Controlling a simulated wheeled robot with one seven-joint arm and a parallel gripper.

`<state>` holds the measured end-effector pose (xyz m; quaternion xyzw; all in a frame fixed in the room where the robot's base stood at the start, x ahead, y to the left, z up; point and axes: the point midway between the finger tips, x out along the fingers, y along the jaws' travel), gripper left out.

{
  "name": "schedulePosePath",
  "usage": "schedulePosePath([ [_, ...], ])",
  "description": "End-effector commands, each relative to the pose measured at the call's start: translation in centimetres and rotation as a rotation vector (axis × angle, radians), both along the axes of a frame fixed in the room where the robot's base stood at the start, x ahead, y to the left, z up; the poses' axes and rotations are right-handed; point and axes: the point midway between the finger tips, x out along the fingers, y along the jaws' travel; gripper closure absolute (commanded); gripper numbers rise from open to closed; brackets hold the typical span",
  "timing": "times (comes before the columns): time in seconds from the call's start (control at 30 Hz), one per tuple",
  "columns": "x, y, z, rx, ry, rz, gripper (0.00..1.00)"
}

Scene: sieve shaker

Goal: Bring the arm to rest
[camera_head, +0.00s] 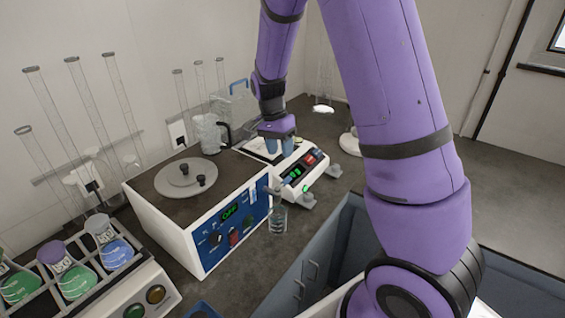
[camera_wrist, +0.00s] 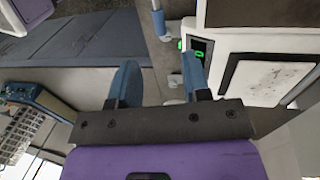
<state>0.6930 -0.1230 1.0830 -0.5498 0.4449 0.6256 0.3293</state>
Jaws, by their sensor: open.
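My purple arm reaches over the bench from the upper right in the head view. My gripper (camera_head: 279,147) points down above the white device with a small green display (camera_head: 297,172). In the wrist view my gripper (camera_wrist: 160,75) shows two blue fingers spread apart with nothing between them. The white device also shows in the wrist view (camera_wrist: 265,80), to the right of the fingers. I cannot tell how far the fingertips are above the device.
A white and blue box with a round lid (camera_head: 186,178) stands left of my gripper. A glass beaker (camera_head: 278,217) stands in front of it. Flasks in a rack (camera_head: 62,282) are at lower left. Tall glass tubes (camera_head: 122,95) stand at the back. Blue-grey drawers (camera_head: 305,270) front the bench.

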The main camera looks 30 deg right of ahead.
Motion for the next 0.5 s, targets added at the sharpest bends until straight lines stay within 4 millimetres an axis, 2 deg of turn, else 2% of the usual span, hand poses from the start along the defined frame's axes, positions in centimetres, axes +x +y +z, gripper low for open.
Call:
schedulePosePath([
  [0.2,0.3,0.1,1.5,0.000,-0.001,0.000,0.57],
  [0.5,0.3,0.1,1.6,0.000,0.000,-0.001,0.57],
])
